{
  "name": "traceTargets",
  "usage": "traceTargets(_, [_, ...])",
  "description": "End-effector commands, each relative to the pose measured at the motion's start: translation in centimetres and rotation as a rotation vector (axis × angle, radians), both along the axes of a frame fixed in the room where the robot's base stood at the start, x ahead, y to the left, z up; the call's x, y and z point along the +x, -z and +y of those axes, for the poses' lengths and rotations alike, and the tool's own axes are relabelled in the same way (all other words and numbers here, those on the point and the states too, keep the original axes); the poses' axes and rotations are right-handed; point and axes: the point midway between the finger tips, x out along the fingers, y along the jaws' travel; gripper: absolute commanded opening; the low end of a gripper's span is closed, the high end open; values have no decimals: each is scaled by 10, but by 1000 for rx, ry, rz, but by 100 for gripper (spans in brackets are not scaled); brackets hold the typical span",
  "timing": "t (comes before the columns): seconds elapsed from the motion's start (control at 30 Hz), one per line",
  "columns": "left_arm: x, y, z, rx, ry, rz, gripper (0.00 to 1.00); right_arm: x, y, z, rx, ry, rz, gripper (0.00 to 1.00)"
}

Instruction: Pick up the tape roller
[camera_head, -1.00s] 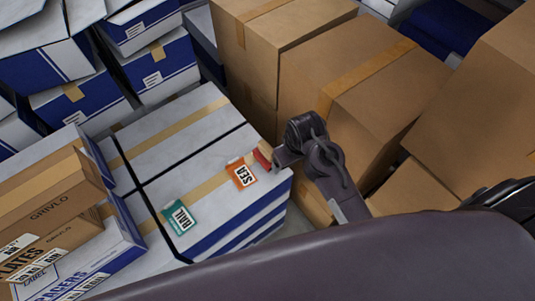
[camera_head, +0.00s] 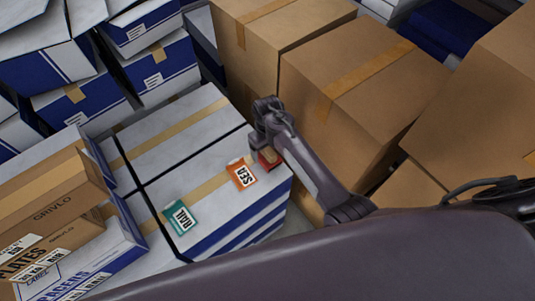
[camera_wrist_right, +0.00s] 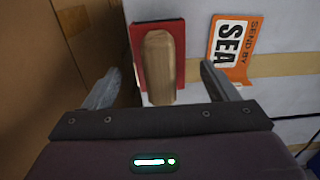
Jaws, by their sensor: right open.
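The tape roller is a red piece with a tan, rounded wooden-looking part, lying on the white box stack. In the right wrist view the tape roller (camera_wrist_right: 160,65) lies ahead, between the two spread fingers. In the head view the tape roller (camera_head: 268,159) is partly hidden by my right gripper (camera_head: 259,156), which is over it at the stack's right edge. My right gripper (camera_wrist_right: 165,85) is open and holds nothing; I cannot tell whether its fingers touch the roller. My left gripper is out of view.
An orange SEA card (camera_head: 241,174) and a green RAIL card (camera_head: 180,217) lie on the white and blue box stack (camera_head: 165,135). Tall brown cartons (camera_head: 365,85) stand close on the right. More boxes (camera_head: 50,205) stand at left.

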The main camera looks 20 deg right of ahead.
Motion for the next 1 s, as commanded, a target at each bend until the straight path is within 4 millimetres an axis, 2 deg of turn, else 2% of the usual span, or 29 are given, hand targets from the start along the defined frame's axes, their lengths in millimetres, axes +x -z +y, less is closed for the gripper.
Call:
traceTargets(0.07, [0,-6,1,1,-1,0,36,-2,10,0,0,0,4,80])
traceTargets(0.2, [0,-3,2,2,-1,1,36,-1,27,0,1,0,1,80])
traceTargets(0.5, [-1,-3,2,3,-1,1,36,-1,31,0,1,1,-1,80])
traceTargets(0.9, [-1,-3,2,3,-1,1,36,-1,31,0,1,1,-1,28])
traceTargets(1.0, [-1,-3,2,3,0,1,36,-1,31,0,2,0,-2,26])
